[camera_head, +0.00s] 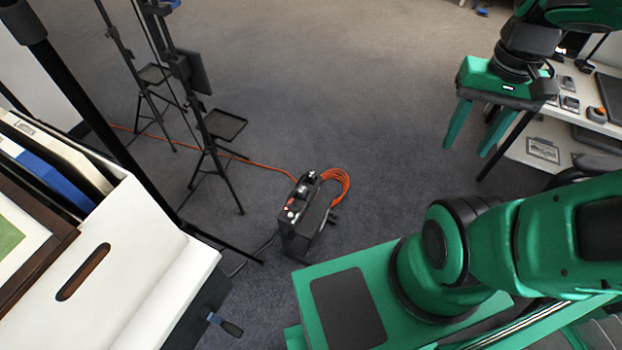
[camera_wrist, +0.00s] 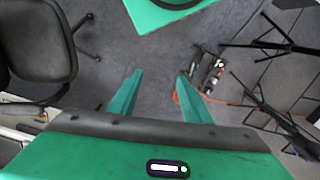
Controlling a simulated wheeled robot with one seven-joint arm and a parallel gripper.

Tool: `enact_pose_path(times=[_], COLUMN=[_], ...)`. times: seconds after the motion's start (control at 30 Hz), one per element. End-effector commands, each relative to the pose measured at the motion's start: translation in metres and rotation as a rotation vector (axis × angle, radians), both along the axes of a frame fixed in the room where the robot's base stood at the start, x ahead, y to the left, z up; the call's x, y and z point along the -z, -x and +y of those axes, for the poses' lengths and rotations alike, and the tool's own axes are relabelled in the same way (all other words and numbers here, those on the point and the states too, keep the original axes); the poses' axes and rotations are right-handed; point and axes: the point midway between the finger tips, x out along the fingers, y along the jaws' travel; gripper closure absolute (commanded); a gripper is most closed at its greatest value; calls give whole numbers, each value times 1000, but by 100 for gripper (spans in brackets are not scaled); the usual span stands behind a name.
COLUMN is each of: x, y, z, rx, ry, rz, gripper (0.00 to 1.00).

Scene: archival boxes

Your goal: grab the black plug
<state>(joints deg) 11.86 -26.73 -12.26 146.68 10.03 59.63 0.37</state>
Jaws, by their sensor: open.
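My gripper (camera_head: 467,148) is open and empty at the upper right of the head view, its two green fingers pointing down beside a desk. In the wrist view the fingers (camera_wrist: 159,76) stand apart with only grey carpet between them. I cannot pick out a black plug with certainty. A black power unit (camera_head: 308,218) with small fittings on top sits on the carpet, with an orange cable (camera_head: 340,182) coiled beside it. The unit also shows in the wrist view (camera_wrist: 209,72), right of the fingers and well beyond them.
A white desk (camera_head: 535,150) with small devices stands at right, near my gripper. Black tripod stands (camera_head: 215,140) rise left of the power unit. A white box (camera_head: 130,265) of files is at left. A black chair (camera_wrist: 38,45) shows in the wrist view. Open carpet lies mid-room.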

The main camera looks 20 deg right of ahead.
Motion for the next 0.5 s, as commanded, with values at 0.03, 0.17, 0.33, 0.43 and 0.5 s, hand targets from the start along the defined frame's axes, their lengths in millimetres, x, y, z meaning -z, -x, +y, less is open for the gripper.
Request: enact_pose_path(times=[0.03, 0.17, 0.33, 0.43, 0.5], x=[-1, -4, 6, 17, 26], y=[2, 1, -40, -70, -90], z=[0, -2, -9, -12, -14], rx=[-3, -38, -177, -280, -350], ry=[0, 1, -4, -12, -22], rz=[-2, -13, -13, -20, -26], gripper=[50, 50, 50, 50, 50])
